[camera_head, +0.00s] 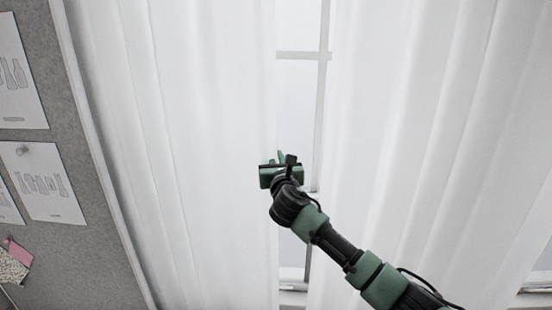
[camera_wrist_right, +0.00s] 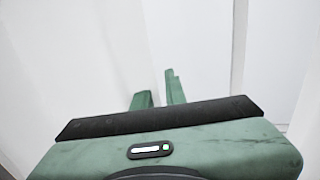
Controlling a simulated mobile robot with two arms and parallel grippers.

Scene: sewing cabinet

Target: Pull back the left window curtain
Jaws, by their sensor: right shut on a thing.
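The left curtain (camera_head: 190,130) is white and hangs in soft folds on the left side of the window. Its inner edge lies beside the gap in the middle of the head view. My right gripper (camera_head: 280,157) is at that inner edge, shut on the curtain. In the right wrist view, the fingers of the right gripper (camera_wrist_right: 158,95) are close together with the white curtain (camera_wrist_right: 90,60) at them. The pinched cloth itself is hard to make out. My left gripper is in neither view.
The right curtain (camera_head: 420,110) hangs on the other side of the gap. The window frame (camera_head: 322,90) and pale panes show between the curtains. A grey pinboard (camera_head: 85,265) with pinned bottle drawings (camera_head: 42,180) stands at the left.

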